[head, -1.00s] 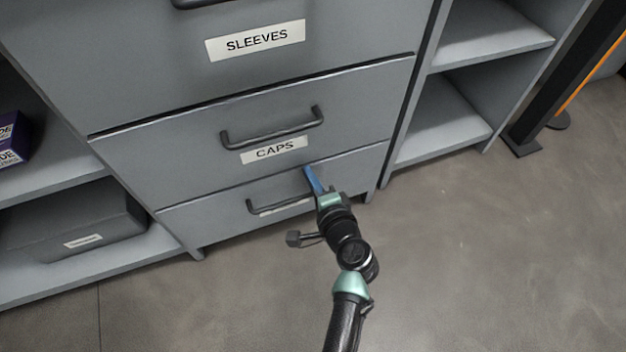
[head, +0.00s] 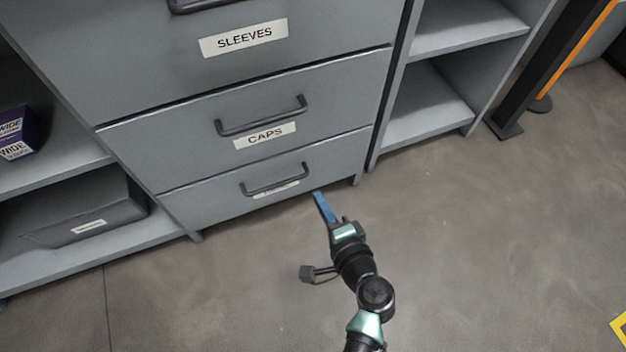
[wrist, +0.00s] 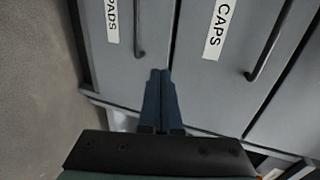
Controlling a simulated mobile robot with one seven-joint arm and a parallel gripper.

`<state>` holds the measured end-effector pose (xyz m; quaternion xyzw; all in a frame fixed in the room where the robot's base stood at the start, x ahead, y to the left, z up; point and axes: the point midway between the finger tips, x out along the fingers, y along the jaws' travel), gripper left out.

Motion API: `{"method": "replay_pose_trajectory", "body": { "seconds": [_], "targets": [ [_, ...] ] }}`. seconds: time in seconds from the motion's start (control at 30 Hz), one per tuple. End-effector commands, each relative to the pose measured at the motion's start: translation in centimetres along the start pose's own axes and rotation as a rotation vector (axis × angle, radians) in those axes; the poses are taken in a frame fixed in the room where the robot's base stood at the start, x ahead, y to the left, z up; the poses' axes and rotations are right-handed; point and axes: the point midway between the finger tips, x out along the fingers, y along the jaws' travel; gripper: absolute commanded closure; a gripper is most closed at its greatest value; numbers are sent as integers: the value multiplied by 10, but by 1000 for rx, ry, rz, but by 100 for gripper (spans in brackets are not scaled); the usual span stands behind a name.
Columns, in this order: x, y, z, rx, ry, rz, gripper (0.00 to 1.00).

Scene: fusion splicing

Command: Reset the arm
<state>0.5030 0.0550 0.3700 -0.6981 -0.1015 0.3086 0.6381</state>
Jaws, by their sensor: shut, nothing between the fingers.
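My gripper (head: 321,202) has blue fingers and is shut with nothing between them. In the head view it is over the floor, just right of the bottom drawer's front. In the wrist view the closed fingers (wrist: 160,82) point toward the drawer fronts, near the seam between the drawer labelled CAPS (wrist: 235,50) and the one beside it. In the head view my arm comes up from the lower right of centre.
A grey cabinet has closed drawers labelled SLEEVES (head: 150,60) and CAPS (head: 190,150), with a bottom drawer (head: 220,198) below. Left shelves hold a purple box (head: 20,135) and a grey bin (head: 85,215). Open shelves (head: 430,105) and a black post (head: 530,85) stand right. The floor (head: 480,230) is clear.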

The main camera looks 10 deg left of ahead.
Motion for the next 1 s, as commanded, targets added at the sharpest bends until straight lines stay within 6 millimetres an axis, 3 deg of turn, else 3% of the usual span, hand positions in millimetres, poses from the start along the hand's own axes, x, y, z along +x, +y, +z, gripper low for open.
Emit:
{"method": "replay_pose_trajectory", "body": {
  "seconds": [0.37,0.47,0.57,0.77,1.0],
  "targets": [
    [-9,0,-1,-1,2,0,100],
    [-7,-19,-6,-48,10,-8,100],
    [-4,-66,-20,-174,36,-26,100],
    [-10,-212,-55,-556,172,-81,100],
    [-53,-390,-73,-957,423,-164,100]
  ]
}}
